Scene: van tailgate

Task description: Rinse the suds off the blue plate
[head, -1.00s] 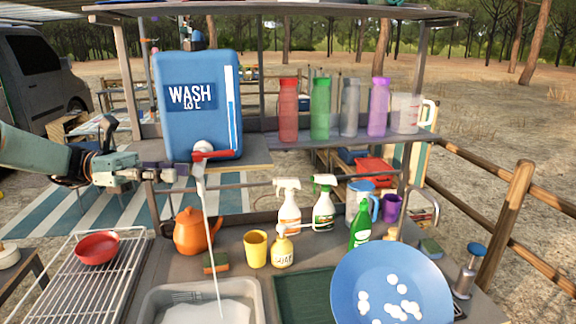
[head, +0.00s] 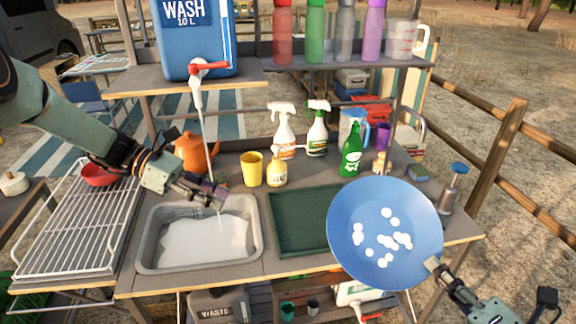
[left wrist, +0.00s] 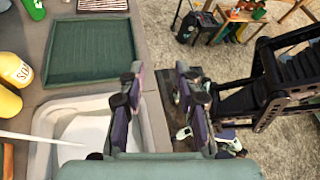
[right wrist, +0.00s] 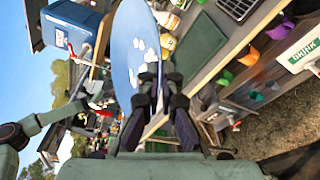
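The blue plate (head: 352,240) has several white suds patches on its face and is held up tilted in front of the counter's right side. My right gripper (head: 436,268) is shut on the plate's lower right rim; the plate (right wrist: 128,30) also rises from the fingers in the right wrist view. My left gripper (head: 215,196) is empty above the basin (head: 144,262); its fingers (left wrist: 160,85) stand apart in the left wrist view. A thin stream of water (head: 206,135) runs from the tap (head: 197,84) with the red lever into the basin.
A dark green mat (head: 290,248) lies right of the basin. Behind stand a yellow cup (head: 251,169), a soap bottle (head: 277,170), spray bottles (head: 284,130) and a green bottle (head: 351,150). A wire rack (head: 60,250) with a red bowl (head: 99,175) is at the left.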

